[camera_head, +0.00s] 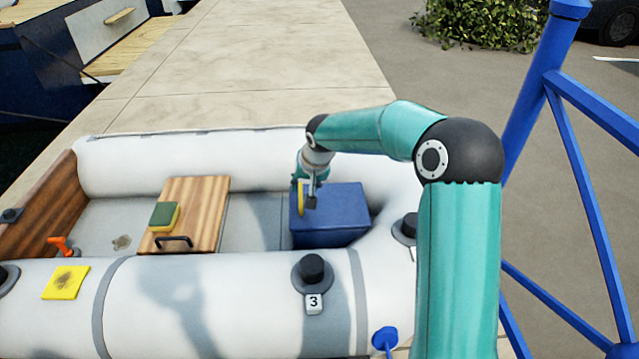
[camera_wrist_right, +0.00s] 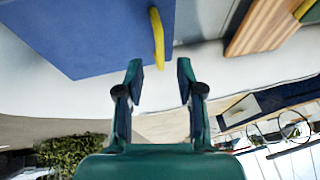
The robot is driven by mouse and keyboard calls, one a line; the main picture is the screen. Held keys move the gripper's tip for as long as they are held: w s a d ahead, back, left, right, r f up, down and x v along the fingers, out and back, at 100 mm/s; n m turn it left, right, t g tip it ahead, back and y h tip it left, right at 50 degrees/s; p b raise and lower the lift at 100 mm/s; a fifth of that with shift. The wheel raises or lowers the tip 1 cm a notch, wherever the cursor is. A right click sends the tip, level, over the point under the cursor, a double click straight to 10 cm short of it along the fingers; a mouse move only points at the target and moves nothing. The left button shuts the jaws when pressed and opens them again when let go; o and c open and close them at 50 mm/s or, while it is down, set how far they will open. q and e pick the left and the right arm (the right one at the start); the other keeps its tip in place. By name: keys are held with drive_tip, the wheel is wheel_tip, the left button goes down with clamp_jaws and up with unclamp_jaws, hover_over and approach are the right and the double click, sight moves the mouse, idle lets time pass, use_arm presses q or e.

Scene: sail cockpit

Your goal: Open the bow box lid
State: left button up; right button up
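The bow box (camera_head: 338,215) is a blue box on the floor at the right end of the white inflatable boat, and its lid looks shut. A yellow handle (camera_head: 300,198) shows at its left side. In the right wrist view the blue box (camera_wrist_right: 95,35) fills the upper left, with the yellow handle (camera_wrist_right: 157,38) at its edge. My right gripper (camera_head: 309,190) is at the left side of the box. In the wrist view its fingers (camera_wrist_right: 160,66) are apart and empty, with the handle just beyond the tips. My left gripper is out of view.
A wooden seat (camera_head: 205,205) with a green and yellow sponge (camera_head: 164,216) and a black handle lies left of the box. The boat's white tubes (camera_head: 210,162) surround it. A black fitting tagged 3 (camera_head: 312,272) sits on the near tube. Blue railings (camera_head: 545,75) stand at right.

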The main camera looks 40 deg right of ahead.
sight(301, 195)
drive_tip(key=x, duration=0.5)
drive_tip(key=shift+f, duration=0.1)
drive_tip(key=shift+d, duration=0.1)
clamp_jaws()
